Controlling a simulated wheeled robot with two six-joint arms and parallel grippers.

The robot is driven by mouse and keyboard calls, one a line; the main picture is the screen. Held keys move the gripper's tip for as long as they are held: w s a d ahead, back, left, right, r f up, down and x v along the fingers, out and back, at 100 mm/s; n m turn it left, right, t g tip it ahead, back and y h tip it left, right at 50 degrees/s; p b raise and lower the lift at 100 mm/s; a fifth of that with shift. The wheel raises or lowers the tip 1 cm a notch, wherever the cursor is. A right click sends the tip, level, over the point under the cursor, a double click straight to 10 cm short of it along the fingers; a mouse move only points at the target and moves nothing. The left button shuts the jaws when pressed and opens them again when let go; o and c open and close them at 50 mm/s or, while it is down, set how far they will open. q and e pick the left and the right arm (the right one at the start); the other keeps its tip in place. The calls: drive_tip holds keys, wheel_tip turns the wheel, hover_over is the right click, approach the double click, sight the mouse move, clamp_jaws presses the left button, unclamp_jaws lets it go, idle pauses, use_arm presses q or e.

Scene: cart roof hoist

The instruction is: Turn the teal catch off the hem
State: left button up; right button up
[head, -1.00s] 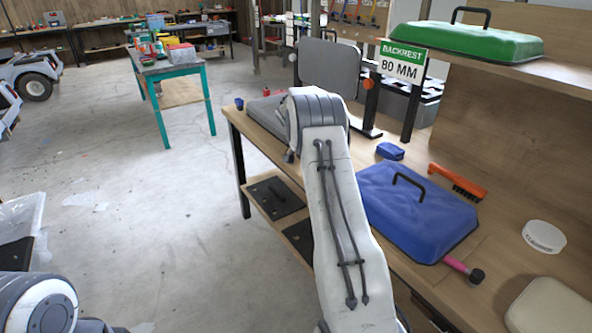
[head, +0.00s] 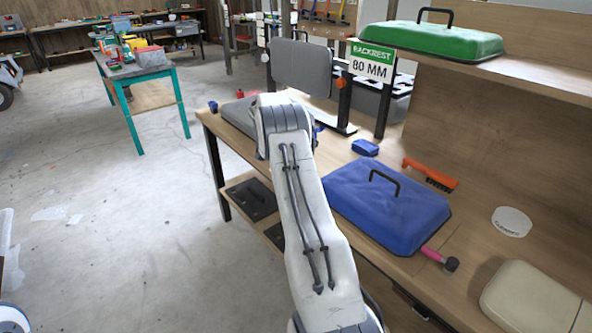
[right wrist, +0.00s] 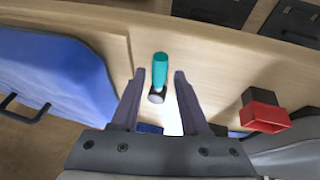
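A small teal catch (right wrist: 160,68) with a dark-and-grey rounded end shows in the right wrist view, against a pale wooden surface. My right gripper (right wrist: 157,76) is open, with one finger on each side of the catch. I see gaps between the fingers and the catch, and nothing is gripped. In the head view my right arm hides its gripper and the catch. I cannot make out the hem for certain. My left gripper is not in view.
A blue lid with a black handle (head: 385,205) lies on the bench, also at the left of the right wrist view (right wrist: 50,85). A red open box (right wrist: 264,112) is right of the gripper.

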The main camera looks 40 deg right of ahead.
drive_tip(key=shift+a, duration=0.15)
drive_tip(key=shift+w+a+r, duration=0.1)
drive_tip(key=shift+r, duration=0.15)
drive_tip(key=v, duration=1)
